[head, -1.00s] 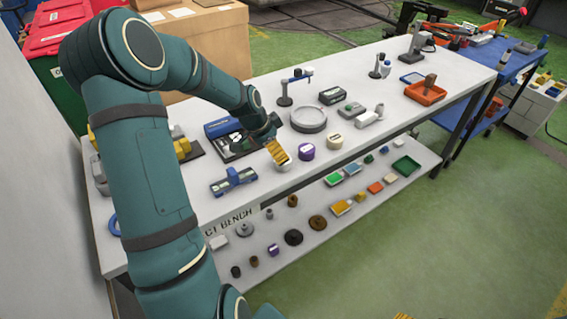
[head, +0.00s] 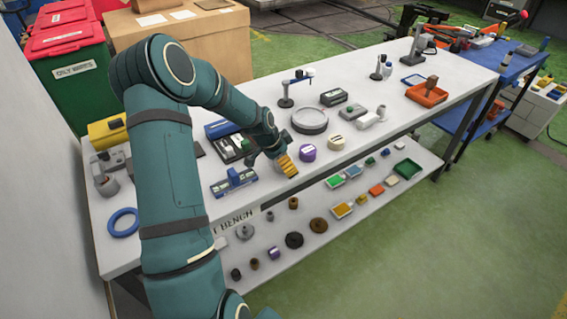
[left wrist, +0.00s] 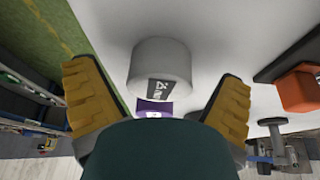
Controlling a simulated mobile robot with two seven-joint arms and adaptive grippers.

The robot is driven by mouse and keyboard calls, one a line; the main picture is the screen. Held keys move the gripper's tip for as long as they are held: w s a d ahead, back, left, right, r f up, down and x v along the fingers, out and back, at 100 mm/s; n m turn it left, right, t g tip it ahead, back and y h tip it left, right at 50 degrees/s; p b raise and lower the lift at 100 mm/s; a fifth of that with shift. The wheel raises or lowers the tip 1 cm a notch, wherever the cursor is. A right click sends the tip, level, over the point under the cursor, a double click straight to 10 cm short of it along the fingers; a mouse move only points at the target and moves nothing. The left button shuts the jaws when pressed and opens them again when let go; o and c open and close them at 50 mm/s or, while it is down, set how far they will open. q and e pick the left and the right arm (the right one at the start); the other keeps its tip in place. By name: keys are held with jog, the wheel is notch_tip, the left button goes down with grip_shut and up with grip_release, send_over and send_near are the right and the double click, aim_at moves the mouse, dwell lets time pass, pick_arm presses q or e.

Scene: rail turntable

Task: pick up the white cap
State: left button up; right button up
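In the left wrist view the white cap (left wrist: 162,65) stands on the pale bench top, with a dark label on its side. It lies ahead of the two yellow fingers of my left gripper (left wrist: 160,105), which are spread wide with a gap on both sides. In the head view my left gripper (head: 286,166) is low over the bench's front edge, and the fingers hide the white cap. A purple cap (head: 307,152) stands just right of the fingers; it also shows in the left wrist view (left wrist: 153,108). My right gripper is not in view.
A cream cap (head: 336,142) stands right of the purple one, and a round grey dish (head: 310,121) behind. A blue fixture (head: 233,182) lies left of my gripper. The lower shelf (head: 330,230) carries several small parts.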

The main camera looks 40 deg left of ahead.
pick_arm(q)
jog(key=c, duration=0.9)
jog(key=shift+r, duration=0.1)
jog(key=shift+c, duration=0.2)
